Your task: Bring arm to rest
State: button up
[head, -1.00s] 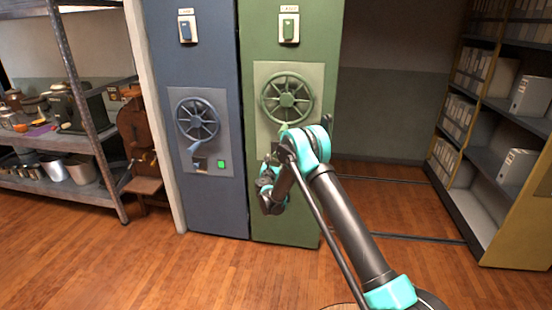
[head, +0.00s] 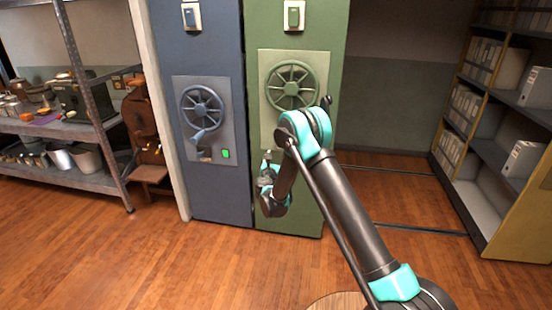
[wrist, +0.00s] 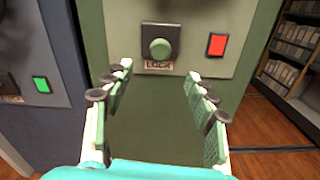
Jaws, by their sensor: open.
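My gripper (wrist: 160,105) is open and empty in the wrist view, its two fingers spread apart. It faces the green cabinet (wrist: 145,30), below a round green knob (wrist: 159,48) with a label under it and a lit red square (wrist: 216,44). In the head view my bent arm stands in front of the green cabinet (head: 295,215), and the gripper (head: 267,160) shows small beside my arm's wrist. The green handwheel (head: 292,86) is above it, and my elbow hides part of the panel.
The blue cabinet (head: 205,55) stands to the left, with a handwheel (head: 202,108) and a lit green square (head: 226,154). A metal rack (head: 60,165) is at far left. Binder shelves (head: 490,185) stand at right. The wooden floor (head: 130,260) in front is clear.

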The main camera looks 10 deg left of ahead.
jog(key=s+d+r+m+g+h, duration=0.1)
jog(key=s+d+r+m+g, duration=0.2)
jog(key=d, duration=0.5)
jog(key=s+d+r+m+h, duration=0.1)
jog(key=d+r+m+h, duration=0.15)
jog(key=d+m, duration=0.4)
jog(key=s+d+r+m+g+h, duration=0.1)
jog(key=s+d+r+m+g, duration=0.2)
jog(key=d, duration=0.6)
jog(key=s+d+r+m+g, duration=0.2)
jog(key=s+d+m+g, duration=0.1)
jog(key=s+d+m, duration=0.75)
jog(key=s+d+f+m+g+y, duration=0.1)
jog(key=s+m, duration=0.4)
jog(key=s, duration=1.1)
jog(key=s+d+f+m+g+y, duration=0.2)
jog(key=s+f+m+g+y, duration=0.1)
jog(key=s, duration=1.3)
notch_tip(320, 180, down, 2)
jog(key=m+y, duration=0.1)
jog(key=m, duration=0.1)
jog(key=shift+s+d+f+m+g, duration=0.2)
jog(key=shift+m+g, duration=0.2)
